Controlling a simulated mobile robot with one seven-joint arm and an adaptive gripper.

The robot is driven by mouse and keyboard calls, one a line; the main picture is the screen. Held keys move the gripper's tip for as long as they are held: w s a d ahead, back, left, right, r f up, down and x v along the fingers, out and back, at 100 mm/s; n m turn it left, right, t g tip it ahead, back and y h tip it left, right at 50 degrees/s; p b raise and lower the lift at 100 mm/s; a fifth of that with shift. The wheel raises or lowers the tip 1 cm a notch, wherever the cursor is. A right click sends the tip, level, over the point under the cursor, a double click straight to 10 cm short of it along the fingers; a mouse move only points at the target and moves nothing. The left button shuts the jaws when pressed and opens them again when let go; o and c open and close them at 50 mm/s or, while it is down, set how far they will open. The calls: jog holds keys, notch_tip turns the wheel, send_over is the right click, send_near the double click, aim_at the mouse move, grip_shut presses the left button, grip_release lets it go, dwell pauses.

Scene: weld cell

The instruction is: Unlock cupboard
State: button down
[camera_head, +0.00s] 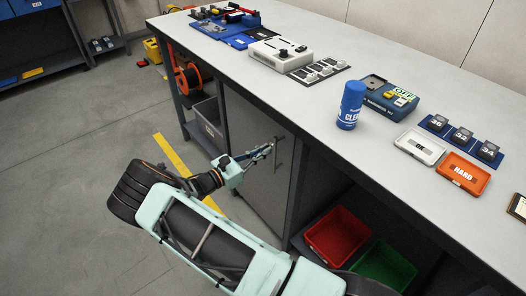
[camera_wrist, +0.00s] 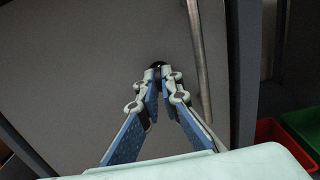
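The cupboard is a grey door (camera_head: 257,165) under the workbench. It is closed. A vertical bar handle (camera_head: 278,155) is on its right side and also shows in the wrist view (camera_wrist: 199,55). My gripper (camera_head: 267,150) is at the door, left of the handle. In the wrist view, my two blue-padded fingers (camera_wrist: 162,75) come close together around a small dark round part (camera_wrist: 160,66) on the door, seemingly the lock. The fingertips partly hide it. I cannot tell whether they grip it, and no separate key can be made out.
The bench top (camera_head: 310,95) holds a blue spray can (camera_head: 350,106), a blue device (camera_head: 388,98), white and orange trays and several small blocks. A red bin (camera_head: 337,236) and a green bin (camera_head: 384,266) sit right of the cupboard.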

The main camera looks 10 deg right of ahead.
dwell(0.3)
jog(key=c, duration=2.2)
grip_release()
jog(key=shift+o, duration=0.2)
jog(key=shift+a, duration=0.1)
jog(key=v, duration=1.2)
jog(key=shift+r, duration=0.1)
